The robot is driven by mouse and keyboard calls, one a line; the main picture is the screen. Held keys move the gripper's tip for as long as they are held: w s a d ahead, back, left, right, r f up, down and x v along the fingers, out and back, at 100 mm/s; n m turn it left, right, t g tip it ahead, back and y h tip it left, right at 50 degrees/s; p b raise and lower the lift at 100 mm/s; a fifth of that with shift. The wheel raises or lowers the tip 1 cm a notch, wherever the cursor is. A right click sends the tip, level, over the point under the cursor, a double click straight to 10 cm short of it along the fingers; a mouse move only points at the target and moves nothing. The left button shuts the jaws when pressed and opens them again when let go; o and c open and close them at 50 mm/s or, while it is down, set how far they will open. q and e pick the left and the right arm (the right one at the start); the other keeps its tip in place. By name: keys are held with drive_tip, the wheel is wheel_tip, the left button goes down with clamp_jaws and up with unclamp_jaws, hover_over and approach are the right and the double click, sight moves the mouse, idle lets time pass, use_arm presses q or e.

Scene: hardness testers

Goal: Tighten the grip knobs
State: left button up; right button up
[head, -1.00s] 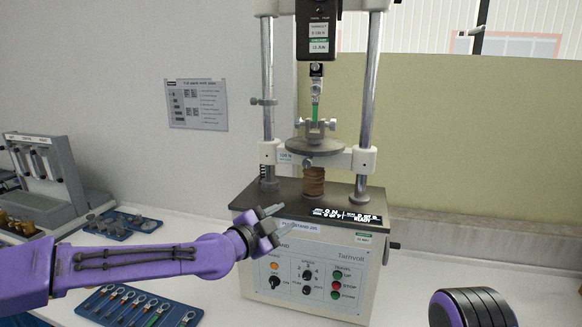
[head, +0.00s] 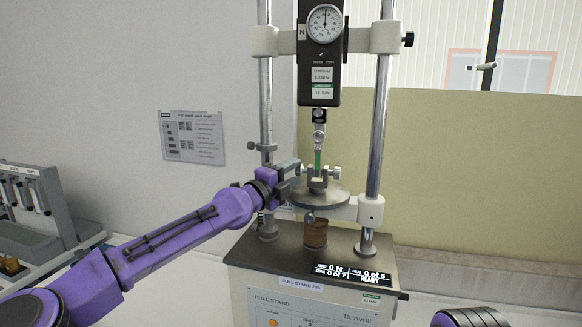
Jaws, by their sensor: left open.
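The pull stand (head: 310,260) stands in front of me with a round plate (head: 330,197) between its posts. On the plate is a small metal grip (head: 317,182) with a knob on each side. The right knob (head: 337,173) is in clear view; the left knob is largely hidden by my left gripper. A green strip (head: 317,158) stands upright between this grip and the upper grip (head: 319,131). My left gripper (head: 292,171) is open at the left side of the lower grip. I cannot tell whether it touches the left knob. My right gripper is out of view.
The force gauge (head: 323,50) hangs above on a crossbar. The left post (head: 265,110), with a small clamp (head: 262,147), stands close to my left gripper. The display (head: 350,275) reads READY. A grey rack (head: 35,205) stands at far left.

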use_arm(q)
drive_tip(key=shift+w+d+f, duration=0.1)
drive_tip(key=shift+w+f, duration=0.05)
drive_tip(key=shift+w, duration=0.2)
drive_tip(key=shift+s+d+r, duration=0.15)
drive_tip(key=shift+s+r, duration=0.05)
drive_tip(key=shift+s, duration=0.2)
drive_tip(key=shift+c, duration=0.2)
drive_tip(key=shift+s+r, duration=0.15)
drive_tip(key=shift+s, duration=0.05)
drive_tip(key=c, duration=0.5)
drive_tip(key=shift+c, duration=1.1)
drive_tip(key=shift+w, duration=0.1)
drive_tip(key=shift+a+r, duration=0.2)
drive_tip(key=shift+a, duration=0.05)
drive_tip(key=o, duration=0.7)
drive_tip(key=shift+o, duration=0.3)
drive_tip(key=shift+w+f, duration=0.2)
